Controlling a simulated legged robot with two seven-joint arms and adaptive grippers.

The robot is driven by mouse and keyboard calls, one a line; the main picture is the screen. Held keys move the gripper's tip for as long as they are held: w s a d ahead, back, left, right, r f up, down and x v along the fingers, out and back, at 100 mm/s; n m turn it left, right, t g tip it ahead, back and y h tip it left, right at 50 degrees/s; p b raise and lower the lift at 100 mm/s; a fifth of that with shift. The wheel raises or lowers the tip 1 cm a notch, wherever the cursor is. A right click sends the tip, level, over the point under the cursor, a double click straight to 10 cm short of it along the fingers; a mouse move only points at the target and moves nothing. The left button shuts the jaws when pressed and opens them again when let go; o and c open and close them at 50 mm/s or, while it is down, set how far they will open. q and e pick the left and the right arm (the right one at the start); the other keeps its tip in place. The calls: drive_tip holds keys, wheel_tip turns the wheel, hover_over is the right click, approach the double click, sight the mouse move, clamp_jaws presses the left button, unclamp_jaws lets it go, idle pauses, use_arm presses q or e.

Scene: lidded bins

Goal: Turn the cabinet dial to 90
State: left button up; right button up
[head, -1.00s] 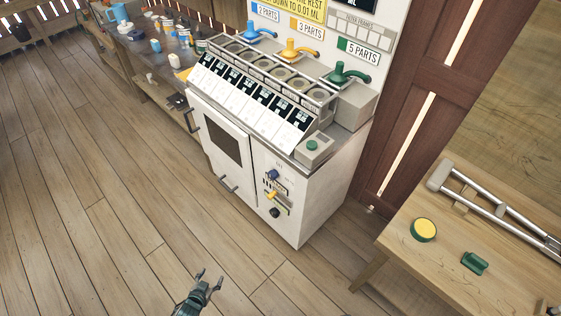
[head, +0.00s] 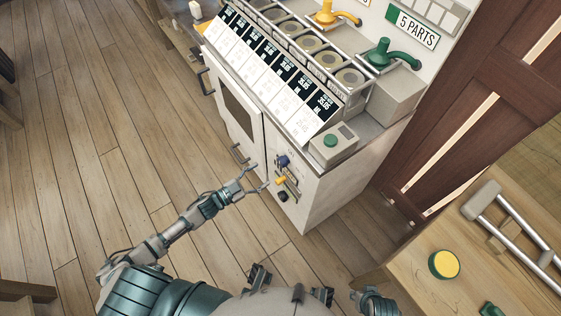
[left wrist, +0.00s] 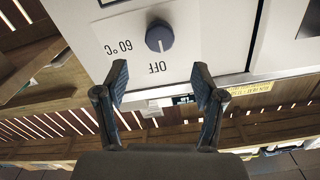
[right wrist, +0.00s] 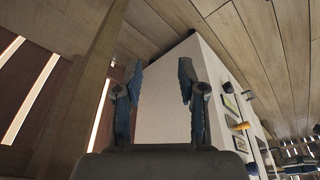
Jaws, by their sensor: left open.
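The cabinet dial is a small blue-grey knob (head: 283,161) on the front of the white cabinet (head: 325,195). In the left wrist view the dial (left wrist: 160,37) shows upside down, with "OFF" and "60°C" printed around it; a pale mark on it faces "OFF". My left gripper (head: 258,180) is in front of the cabinet, just left of the dial. In the left wrist view its fingers (left wrist: 160,72) are spread and empty, with the dial beyond them, apart. My right gripper (right wrist: 159,65) is open and empty, with the cabinet's side beyond it.
A yellow handle (head: 281,180) and a black knob (head: 283,196) sit below the dial. The cabinet door (head: 238,110) has dark handles. A wooden table (head: 420,290) with a yellow-topped round item (head: 444,264) stands at right.

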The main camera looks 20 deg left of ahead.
sight(280, 163)
use_arm(q)
drive_tip(key=b+x, duration=0.1)
drive_tip(key=x, duration=0.7)
drive_tip(key=shift+w+d, duration=0.1)
drive_tip(key=shift+d, duration=0.1)
drive_tip(key=shift+w+d, duration=0.1)
drive_tip(key=shift+w, duration=0.35)
use_arm(e)
drive_tip(key=w+t, duration=0.1)
drive_tip(key=w+a, duration=0.1)
drive_tip(key=w, duration=0.1)
drive_tip(key=w+t, duration=0.1)
drive_tip(key=shift+w+a+r+t+y, duration=0.15)
drive_tip(key=shift+w+a+t+y, duration=0.05)
drive_tip(key=shift+a+t+y, duration=0.1)
use_arm(q)
drive_tip(key=shift+d, duration=0.1)
drive_tip(key=c, duration=0.3)
drive_tip(key=shift+d, duration=0.1)
drive_tip(key=c, duration=0.8)
use_arm(e)
drive_tip(key=shift+d, duration=0.15)
